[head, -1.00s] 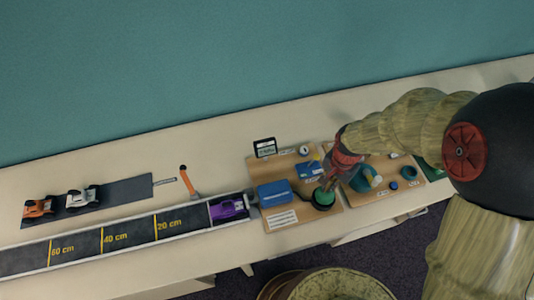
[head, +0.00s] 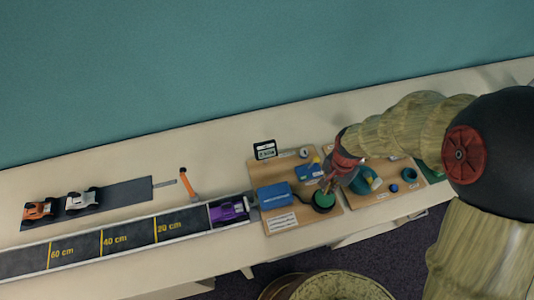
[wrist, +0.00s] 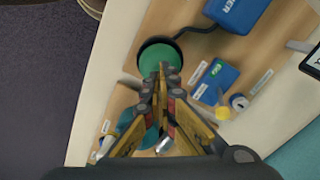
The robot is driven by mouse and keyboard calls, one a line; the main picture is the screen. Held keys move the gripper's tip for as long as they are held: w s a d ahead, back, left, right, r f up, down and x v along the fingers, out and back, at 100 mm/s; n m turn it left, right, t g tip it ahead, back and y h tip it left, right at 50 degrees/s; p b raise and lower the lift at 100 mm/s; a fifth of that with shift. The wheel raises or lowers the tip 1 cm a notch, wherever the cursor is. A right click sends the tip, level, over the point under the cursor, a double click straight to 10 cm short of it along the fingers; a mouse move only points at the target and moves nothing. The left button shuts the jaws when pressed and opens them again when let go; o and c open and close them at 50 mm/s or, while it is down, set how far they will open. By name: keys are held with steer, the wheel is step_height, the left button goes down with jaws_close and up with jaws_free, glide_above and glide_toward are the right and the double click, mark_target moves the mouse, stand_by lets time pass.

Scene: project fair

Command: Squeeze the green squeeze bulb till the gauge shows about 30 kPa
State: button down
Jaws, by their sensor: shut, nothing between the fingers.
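The green squeeze bulb (head: 324,201) sits in a dark round holder on the wooden board. In the wrist view the bulb (wrist: 157,58) is just beyond my fingertips, which cover its near edge. My gripper (wrist: 163,72) is shut with nothing between its fingers. In the head view my gripper (head: 328,186) points down at the bulb from above; I cannot tell whether it touches it. A small display (head: 265,149) stands at the board's back edge, its reading too small to read. It shows only partly in the wrist view (wrist: 313,62).
A blue box (head: 274,195) joins the bulb by a dark hose. A blue and yellow item (head: 309,171) lies behind the bulb. A second board with a teal ring (head: 366,181) is to the right. A purple car (head: 229,209) stands on the marked track to the left.

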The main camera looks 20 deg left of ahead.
steer(key=shift+f, duration=0.2)
stand_by(0.3)
steer(key=shift+f+b, duration=1.2)
steer(key=shift+f, duration=0.45)
steer(key=shift+r, duration=0.15)
steer(key=shift+r+p, duration=1.45)
steer(key=shift+r, duration=0.3)
steer(key=shift+f, duration=0.2)
